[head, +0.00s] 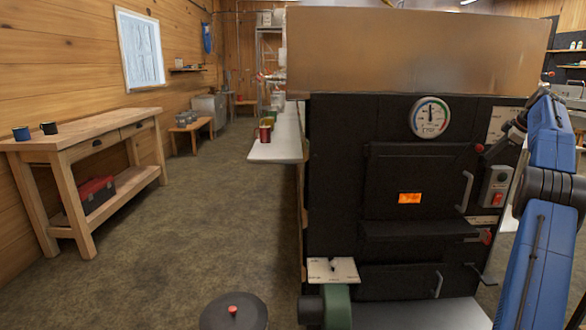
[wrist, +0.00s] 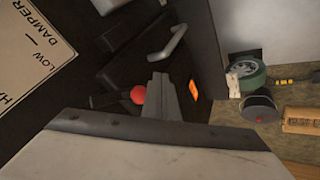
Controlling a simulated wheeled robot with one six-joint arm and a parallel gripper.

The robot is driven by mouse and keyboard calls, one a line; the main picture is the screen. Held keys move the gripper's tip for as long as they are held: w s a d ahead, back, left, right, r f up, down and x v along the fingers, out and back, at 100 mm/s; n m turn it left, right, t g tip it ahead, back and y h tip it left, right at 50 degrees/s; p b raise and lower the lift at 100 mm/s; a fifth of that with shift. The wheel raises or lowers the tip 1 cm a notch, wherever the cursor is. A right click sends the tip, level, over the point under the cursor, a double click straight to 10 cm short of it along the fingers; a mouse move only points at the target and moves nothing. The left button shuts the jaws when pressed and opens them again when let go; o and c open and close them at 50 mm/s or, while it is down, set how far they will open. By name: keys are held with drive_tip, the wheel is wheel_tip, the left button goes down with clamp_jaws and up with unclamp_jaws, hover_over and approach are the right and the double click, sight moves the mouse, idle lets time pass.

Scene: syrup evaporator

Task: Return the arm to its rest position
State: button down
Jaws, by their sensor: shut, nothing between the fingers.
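My gripper (wrist: 160,78) shows in the wrist view as two grey fingers lying together, with nothing between them. A lever with a red ball knob (wrist: 138,95) appears just left of the fingers; I cannot tell whether they touch. Part of a damper plate (wrist: 40,45) is at the upper left of that view. In the head view my blue arm is bent at the right edge, beside the black evaporator front (head: 335,180). The red knob (head: 479,148) shows there near the arm's end, and the fingers are hard to make out.
The evaporator front carries a round gauge (head: 430,117), a firebox door with a glowing window (head: 410,198) and a switch box (head: 496,187). A green blower (head: 337,306) and a dark round lid (head: 233,312) stand low in front.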

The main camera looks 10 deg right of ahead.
drive_tip(key=s+a+r+m, duration=0.2)
drive_tip(key=s+a+r, duration=0.15)
drive_tip(key=a, duration=0.85)
drive_tip(key=s+a+r+m+g, duration=0.15)
drive_tip(key=s+a, duration=0.25)
drive_tip(key=a, duration=0.7)
drive_tip(key=s+a+r+m, duration=0.1)
drive_tip(key=s+a+r, duration=0.25)
drive_tip(key=a, duration=0.85)
drive_tip(key=s+a+f+m+h, duration=0.15)
drive_tip(key=s+a+f, duration=0.35)
drive_tip(key=s+a, duration=0.6)
drive_tip(key=s+a+f+m, duration=0.2)
drive_tip(key=s+a+f, duration=0.2)
drive_tip(key=s+a, duration=0.7)
drive_tip(key=s+a+f+m, duration=0.1)
drive_tip(key=s+f, duration=0.7)
drive_tip(key=s, duration=0.3)
drive_tip(key=s+a+f+m, duration=0.1)
drive_tip(key=s+f, duration=0.7)
drive_tip(key=s, duration=0.3)
drive_tip(key=shift+s+a+f, duration=0.15)
drive_tip(key=shift+a+f, duration=0.1)
drive_tip(key=shift+a, duration=0.05)
